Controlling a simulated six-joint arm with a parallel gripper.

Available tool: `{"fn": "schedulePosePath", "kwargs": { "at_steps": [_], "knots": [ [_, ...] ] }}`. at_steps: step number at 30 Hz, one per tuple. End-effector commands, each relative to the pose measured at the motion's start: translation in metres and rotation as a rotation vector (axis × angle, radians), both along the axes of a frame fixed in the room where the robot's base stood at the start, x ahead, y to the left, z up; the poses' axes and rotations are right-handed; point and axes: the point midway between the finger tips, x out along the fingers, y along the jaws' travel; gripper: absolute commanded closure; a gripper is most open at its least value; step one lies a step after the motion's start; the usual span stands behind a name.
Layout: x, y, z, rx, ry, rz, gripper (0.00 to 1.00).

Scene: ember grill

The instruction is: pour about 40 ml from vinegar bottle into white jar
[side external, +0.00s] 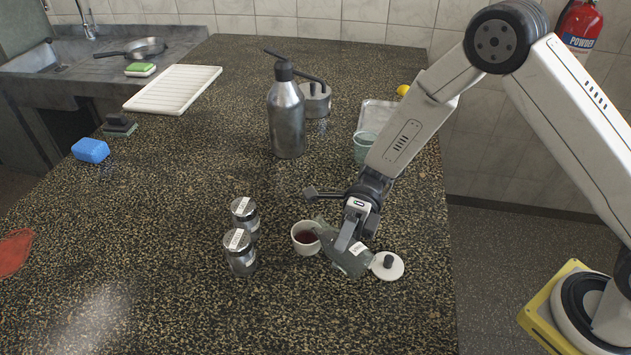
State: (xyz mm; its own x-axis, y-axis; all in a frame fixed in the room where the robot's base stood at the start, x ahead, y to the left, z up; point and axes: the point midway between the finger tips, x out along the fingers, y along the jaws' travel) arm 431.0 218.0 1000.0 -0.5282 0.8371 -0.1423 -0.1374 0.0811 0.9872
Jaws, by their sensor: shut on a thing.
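The white jar (298,247) stands open and upright on the speckled counter, with dark red liquid showing inside. My gripper (357,230) is shut on the vinegar bottle (347,262), a greenish clear glass bottle with a white label. The bottle is tilted, with its neck end toward the jar at the upper left. Its mouth is at or near the jar's right rim; I cannot tell whether it touches. No stream is clearly visible. A white lid (397,270) with a dark knob lies just right of the bottle. My gripper hides part of the bottle.
Two small labelled jars (240,262) (251,222) stand close left of the white jar. A metal pump bottle (286,120), a greenish cup (362,152) and a tray (378,108) are behind. A blue sponge (90,150) lies far left. The front counter is clear.

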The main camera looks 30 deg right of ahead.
Motion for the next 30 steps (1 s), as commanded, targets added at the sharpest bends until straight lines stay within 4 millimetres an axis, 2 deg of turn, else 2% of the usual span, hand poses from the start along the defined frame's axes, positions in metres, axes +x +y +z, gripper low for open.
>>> {"fn": "schedulePosePath", "kwargs": {
  "at_steps": [30],
  "knots": [
    [0.0007, 0.0001, 0.0038, -0.009, 0.055, 0.000, 1.00]
  ]
}}
